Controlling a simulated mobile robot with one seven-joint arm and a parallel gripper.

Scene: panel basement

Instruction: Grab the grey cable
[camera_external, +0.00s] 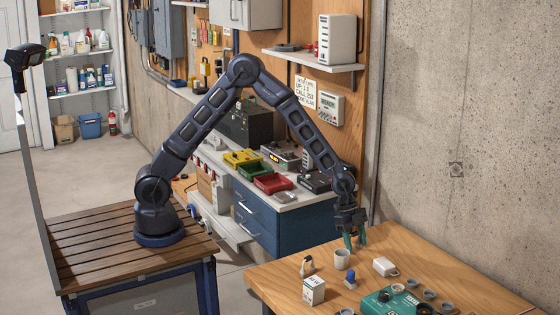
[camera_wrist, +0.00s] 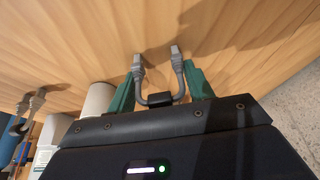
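A short grey cable (camera_wrist: 150,98) with a plug at each end shows in the wrist view. It bends in a U between the two green fingers of my gripper (camera_wrist: 160,80), close to the inner side of each. A dark block sits at the bottom of the bend. The fingers stand apart; whether they touch the cable is not clear. In the outside view my gripper (camera_external: 355,238) points down above the back edge of the wooden table (camera_external: 420,262), and I cannot make out the cable there.
A white mug (camera_external: 342,258) stands close to my gripper. A blue item (camera_external: 351,278), a white box (camera_external: 313,290), a small white block (camera_external: 385,266) and a teal case (camera_external: 390,301) are on the table. A second grey cable (camera_wrist: 34,103) shows at far left in the wrist view.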

